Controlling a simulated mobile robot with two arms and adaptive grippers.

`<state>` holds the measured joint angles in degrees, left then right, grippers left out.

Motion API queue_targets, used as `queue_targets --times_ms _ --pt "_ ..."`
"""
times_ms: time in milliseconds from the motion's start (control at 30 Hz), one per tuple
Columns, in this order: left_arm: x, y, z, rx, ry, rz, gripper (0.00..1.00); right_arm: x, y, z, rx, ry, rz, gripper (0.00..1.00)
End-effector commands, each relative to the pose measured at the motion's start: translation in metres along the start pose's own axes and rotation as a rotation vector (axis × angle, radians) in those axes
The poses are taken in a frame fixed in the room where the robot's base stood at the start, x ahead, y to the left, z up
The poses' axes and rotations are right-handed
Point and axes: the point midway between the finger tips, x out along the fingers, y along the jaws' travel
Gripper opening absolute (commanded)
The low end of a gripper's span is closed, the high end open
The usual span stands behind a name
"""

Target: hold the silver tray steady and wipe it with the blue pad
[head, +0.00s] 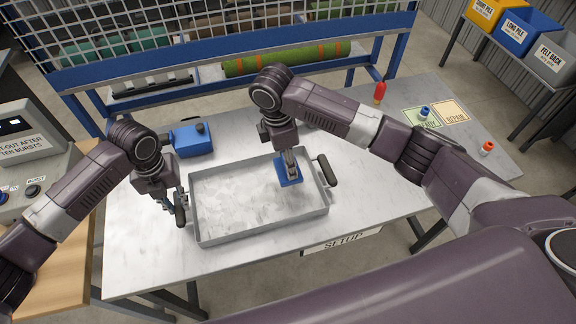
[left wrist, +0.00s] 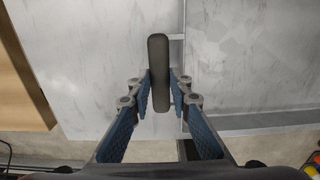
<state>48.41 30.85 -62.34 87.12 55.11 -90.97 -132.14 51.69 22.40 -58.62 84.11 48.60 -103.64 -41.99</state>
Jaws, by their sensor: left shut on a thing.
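The silver tray (head: 262,232) lies on the pale table in the middle of the head view, with white smudges across its floor. It has a dark handle on each side. My left gripper (head: 172,204) is shut on the left handle (head: 180,214); in the left wrist view my left gripper (left wrist: 160,92) has this handle (left wrist: 158,60) between its blue-lined fingers. My right gripper (head: 289,165) points down inside the tray, near its right side, shut on the blue pad (head: 283,182). Whether the pad touches the tray floor is hard to tell.
A blue container (head: 193,139) stands behind the tray. A control box (head: 30,150) is at the left. The table front is clear.

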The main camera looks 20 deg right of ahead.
Motion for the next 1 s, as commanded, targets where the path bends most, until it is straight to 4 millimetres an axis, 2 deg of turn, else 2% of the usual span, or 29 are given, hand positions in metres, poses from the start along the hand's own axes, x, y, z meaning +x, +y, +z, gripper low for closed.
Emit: queue_targets --times_ms 267,800,833,1000 --pt "0.0 0.0 0.0 0.0 -0.001 0.0 0.0 -0.018 0.001 0.002 0.001 0.001 0.001 0.2" --pt "0.0 0.0 0.0 0.0 0.0 0.0 0.0 -0.02 0.0 0.003 0.001 0.0 0.0 0.2" --pt "0.0 0.0 0.0 0.0 0.0 0.0 0.19 -0.02 0.0 0.003 0.001 0.0 0.0 0.2" --pt "0.0 0.0 0.0 0.0 0.0 0.0 0.38 -0.02 0.0 0.003 0.001 0.0 0.0 0.2"
